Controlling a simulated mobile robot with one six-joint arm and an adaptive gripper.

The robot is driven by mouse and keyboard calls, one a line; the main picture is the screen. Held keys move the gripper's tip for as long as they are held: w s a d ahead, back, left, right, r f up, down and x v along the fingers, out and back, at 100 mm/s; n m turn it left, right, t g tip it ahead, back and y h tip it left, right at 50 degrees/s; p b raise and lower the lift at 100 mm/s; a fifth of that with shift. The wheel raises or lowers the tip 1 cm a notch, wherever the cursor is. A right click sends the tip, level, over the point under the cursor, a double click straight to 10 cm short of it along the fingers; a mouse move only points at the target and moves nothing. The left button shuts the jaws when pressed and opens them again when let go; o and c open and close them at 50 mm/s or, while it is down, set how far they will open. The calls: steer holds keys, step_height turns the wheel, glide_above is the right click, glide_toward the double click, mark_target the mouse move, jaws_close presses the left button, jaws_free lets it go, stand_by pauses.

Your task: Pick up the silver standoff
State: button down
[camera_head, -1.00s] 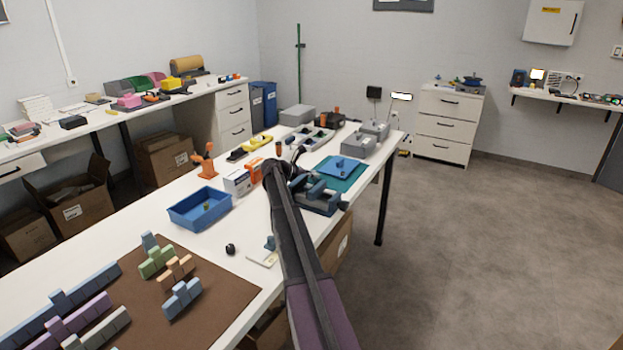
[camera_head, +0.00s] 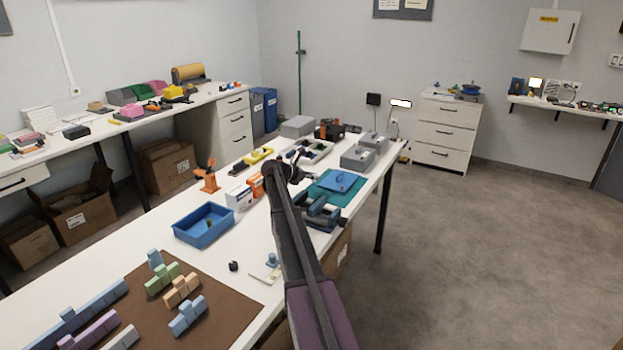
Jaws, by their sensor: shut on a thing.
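My arm reaches from the bottom of the head view over the long white table (camera_head: 222,255). My gripper (camera_head: 296,170) is small and dark at the arm's far end, near the table's middle. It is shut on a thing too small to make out. I cannot make out the silver standoff anywhere, at the gripper or on the table. The fingertips are partly hidden by my own arm and wrist.
A blue tray (camera_head: 190,236), a white box (camera_head: 238,197) and an orange stand (camera_head: 207,178) are left of my arm. A dark vise (camera_head: 318,213) and a teal mat (camera_head: 352,200) lie just right of it. Grey boxes (camera_head: 357,158) stand farther back. Open floor lies right.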

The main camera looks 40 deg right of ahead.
steer(key=shift+r+p, duration=1.6)
steer(key=shift+r, duration=0.45)
